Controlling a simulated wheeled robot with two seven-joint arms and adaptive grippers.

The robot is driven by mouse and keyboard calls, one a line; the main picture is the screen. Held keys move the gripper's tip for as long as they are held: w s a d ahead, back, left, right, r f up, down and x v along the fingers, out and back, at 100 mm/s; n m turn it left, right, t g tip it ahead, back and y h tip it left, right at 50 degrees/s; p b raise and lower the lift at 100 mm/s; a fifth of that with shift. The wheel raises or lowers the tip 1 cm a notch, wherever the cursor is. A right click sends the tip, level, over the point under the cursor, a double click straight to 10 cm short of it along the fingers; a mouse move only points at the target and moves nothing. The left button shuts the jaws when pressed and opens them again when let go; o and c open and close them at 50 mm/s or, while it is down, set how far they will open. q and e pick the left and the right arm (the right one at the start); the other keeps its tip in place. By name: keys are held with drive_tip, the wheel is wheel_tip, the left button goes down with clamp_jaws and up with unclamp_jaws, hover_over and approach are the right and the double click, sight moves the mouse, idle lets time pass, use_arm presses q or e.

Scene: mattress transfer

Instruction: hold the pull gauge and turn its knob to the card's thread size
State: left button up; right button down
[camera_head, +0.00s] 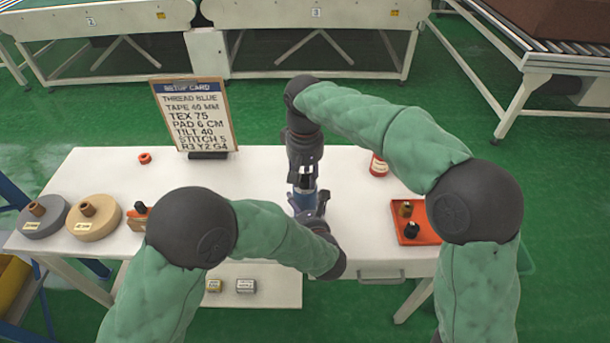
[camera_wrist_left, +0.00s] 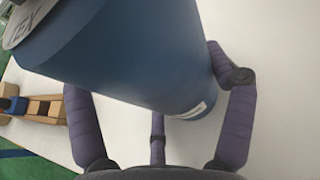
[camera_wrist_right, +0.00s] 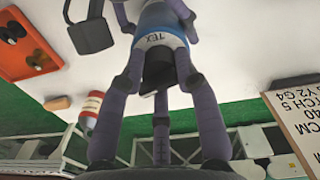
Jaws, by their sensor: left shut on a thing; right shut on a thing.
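The pull gauge (camera_head: 304,199) is a blue cylinder over the middle of the white table. In the left wrist view its blue body (camera_wrist_left: 130,50) sits tilted between the fingers of my left gripper (camera_head: 318,212), which is shut on it. In the right wrist view a "TEX" label shows on a white band, with a dark knob (camera_wrist_right: 158,66) at the near end. My right gripper (camera_head: 303,170) is above, shut on the knob. The knob's setting cannot be read. The setup card (camera_head: 194,115) stands upright at the table's back left and reads "TEX 75".
An orange tray (camera_head: 429,236) with dark pieces lies at the right, and a red bottle (camera_head: 378,166) stands behind it. A grey roll (camera_head: 36,224) and a tan roll (camera_head: 100,229) lie at the left. Conveyors stand behind.

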sight(305, 174)
use_arm(q)
drive_tip(key=shift+r, duration=0.15)
use_arm(e)
drive_tip(key=c, duration=0.9)
unclamp_jaws()
drive_tip(key=shift+r, duration=0.1)
wheel_tip(305, 174, up, 12)
use_arm(q)
drive_tip(key=o, duration=1.6)
drive_tip(key=shift+s, duration=0.1)
